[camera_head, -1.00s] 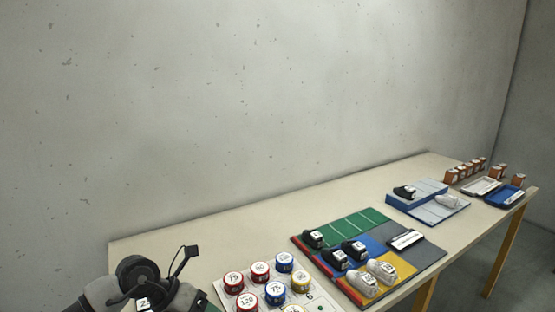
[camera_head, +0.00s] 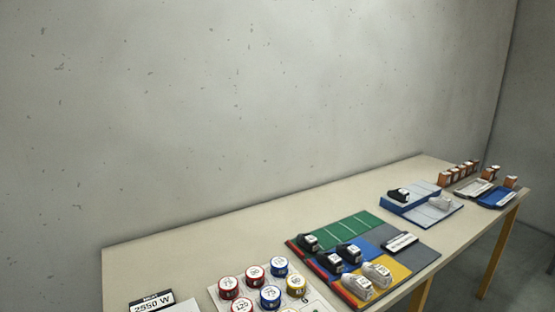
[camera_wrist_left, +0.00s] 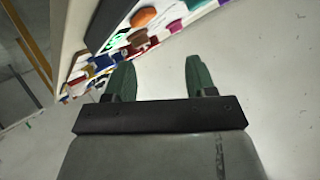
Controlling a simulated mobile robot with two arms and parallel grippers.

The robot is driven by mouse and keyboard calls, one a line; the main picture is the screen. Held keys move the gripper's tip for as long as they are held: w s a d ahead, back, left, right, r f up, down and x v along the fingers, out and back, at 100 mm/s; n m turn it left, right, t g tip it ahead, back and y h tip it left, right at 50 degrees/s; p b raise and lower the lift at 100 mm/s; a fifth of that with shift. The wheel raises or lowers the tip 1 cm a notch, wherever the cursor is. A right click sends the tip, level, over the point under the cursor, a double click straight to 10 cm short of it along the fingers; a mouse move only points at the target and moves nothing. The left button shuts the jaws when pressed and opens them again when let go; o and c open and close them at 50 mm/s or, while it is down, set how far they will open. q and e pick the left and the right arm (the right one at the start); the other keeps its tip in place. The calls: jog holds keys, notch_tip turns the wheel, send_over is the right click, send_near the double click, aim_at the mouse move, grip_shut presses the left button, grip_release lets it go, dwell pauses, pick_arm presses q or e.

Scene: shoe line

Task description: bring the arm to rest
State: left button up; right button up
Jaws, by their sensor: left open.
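My left gripper (camera_wrist_left: 160,78) shows in the left wrist view with its two green fingers apart and nothing between them. Pale plain surface lies beyond the fingers. My left arm is out of the head view, and my right gripper is in neither view.
The long table (camera_head: 190,253) runs along the wall. It bears a board of round cans (camera_head: 270,297), a coloured mat (camera_head: 358,225) with black and white shoes, a blue stand (camera_head: 408,206), trays (camera_head: 495,198) and small orange boxes (camera_head: 465,168). A "2550 W" sign (camera_head: 152,304) stands at the near left.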

pick_arm(q)
jog(key=s+f+n+g+h, duration=0.1)
jog(key=s+f+g, duration=0.25)
jog(key=s, duration=0.35)
jog(key=s+f+n+g, duration=0.1)
jog(key=s+f+g, duration=0.2)
jog(key=s+g, duration=0.35)
notch_tip(320, 180, down, 26)
jog(key=s+f, duration=0.1)
jog(key=s, duration=0.2)
jog(key=s+a+f+g, duration=0.1)
jog(key=s+a+f, duration=0.2)
jog(key=s+f, duration=1.2)
jog(key=shift+s+f, duration=0.3)
jog(key=shift+s, duration=0.15)
jog(key=shift+a, duration=0.1)
